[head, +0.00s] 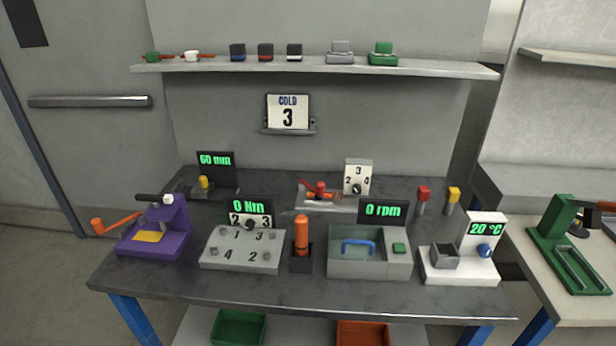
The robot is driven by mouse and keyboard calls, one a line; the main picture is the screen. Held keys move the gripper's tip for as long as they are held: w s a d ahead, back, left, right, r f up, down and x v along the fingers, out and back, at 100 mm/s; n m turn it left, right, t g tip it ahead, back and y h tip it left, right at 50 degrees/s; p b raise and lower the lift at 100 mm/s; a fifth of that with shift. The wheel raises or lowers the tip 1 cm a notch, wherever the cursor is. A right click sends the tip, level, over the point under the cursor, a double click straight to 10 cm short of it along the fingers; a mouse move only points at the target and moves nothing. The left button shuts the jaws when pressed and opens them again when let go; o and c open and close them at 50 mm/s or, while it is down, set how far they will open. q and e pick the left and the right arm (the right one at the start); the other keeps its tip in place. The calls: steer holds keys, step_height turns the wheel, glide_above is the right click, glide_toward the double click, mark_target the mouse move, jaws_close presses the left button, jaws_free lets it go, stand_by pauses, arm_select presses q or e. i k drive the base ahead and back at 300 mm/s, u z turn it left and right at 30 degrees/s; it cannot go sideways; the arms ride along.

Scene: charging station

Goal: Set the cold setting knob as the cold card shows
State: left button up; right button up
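The cold card (288,112) hangs on the back wall and reads COLD 3. No label marks a cold knob. A white upright plate (358,167) at the table's back holds a dark knob (356,188) with 2, 3 and a third figure around it. A second dark knob (250,224) sits on a 2-3-4 dial under the 0 Nm display. A blue knob (485,251) is on the white unit with the 20 °C display (486,228) at right. Where the knobs point is too small to read surely. Neither gripper is in view.
The dark table (300,285) bears a purple press (155,232), a grey numbered block (240,250), an orange-handled tool (301,235) in a holder, and a grey bin (370,265) with a blue handle. Red and yellow posts stand at back right. A shelf (320,67) is above.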

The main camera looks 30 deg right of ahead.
mark_target(357, 189)
steer(key=z, duration=0.35)
steer(key=i, duration=1.15)
steer(key=z, duration=0.8)
